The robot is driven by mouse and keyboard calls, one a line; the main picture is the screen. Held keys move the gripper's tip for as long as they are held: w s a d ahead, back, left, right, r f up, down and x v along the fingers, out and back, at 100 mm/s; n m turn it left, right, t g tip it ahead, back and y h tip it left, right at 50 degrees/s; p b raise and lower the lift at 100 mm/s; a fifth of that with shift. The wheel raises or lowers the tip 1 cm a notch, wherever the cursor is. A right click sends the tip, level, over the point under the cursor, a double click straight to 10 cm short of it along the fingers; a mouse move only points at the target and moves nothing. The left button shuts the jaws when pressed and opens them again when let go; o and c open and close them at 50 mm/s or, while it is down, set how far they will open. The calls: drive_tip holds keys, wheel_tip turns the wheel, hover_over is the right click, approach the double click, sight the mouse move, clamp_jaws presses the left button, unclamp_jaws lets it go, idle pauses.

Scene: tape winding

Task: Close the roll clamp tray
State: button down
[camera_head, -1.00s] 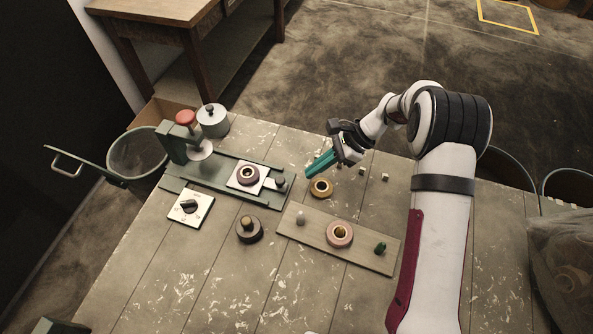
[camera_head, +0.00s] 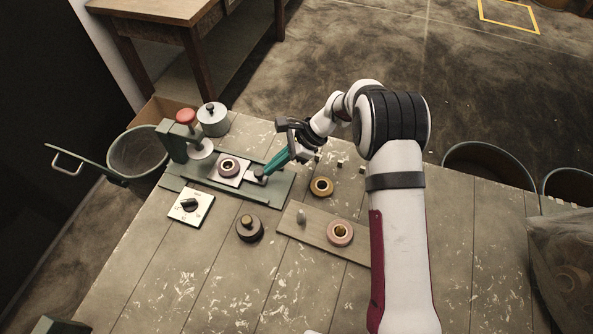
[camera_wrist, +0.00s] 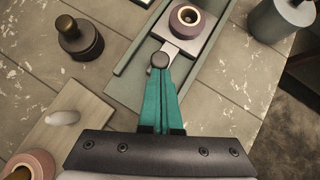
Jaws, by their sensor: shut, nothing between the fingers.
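The roll clamp tray (camera_head: 243,176) is a pale sliding plate in the green rail base (camera_head: 270,194). A purple tape roll (camera_head: 229,167) sits on it; the roll also shows in the wrist view (camera_wrist: 184,19). A dark knob (camera_head: 260,174) stands at the tray's right end. My gripper (camera_head: 268,171) has teal fingers and is shut and empty. Its fingertips are at the knob, seemingly touching it, on the side away from the press; in the wrist view they meet just below the knob (camera_wrist: 160,60). The green press with a red knob (camera_head: 185,116) stands at the left end of the rail.
A dial box (camera_head: 190,206) and a dark knobbed weight (camera_head: 249,229) stand in front of the rail. A wooden board (camera_head: 310,229) with a pink roll (camera_head: 340,232) lies to the right, near an orange roll (camera_head: 321,187). A grey lidded pot (camera_head: 212,120) stands behind the press.

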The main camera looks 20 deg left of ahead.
drive_tip(key=a, duration=0.7)
drive_tip(key=shift+a, duration=0.15)
drive_tip(key=shift+s+a, duration=0.1)
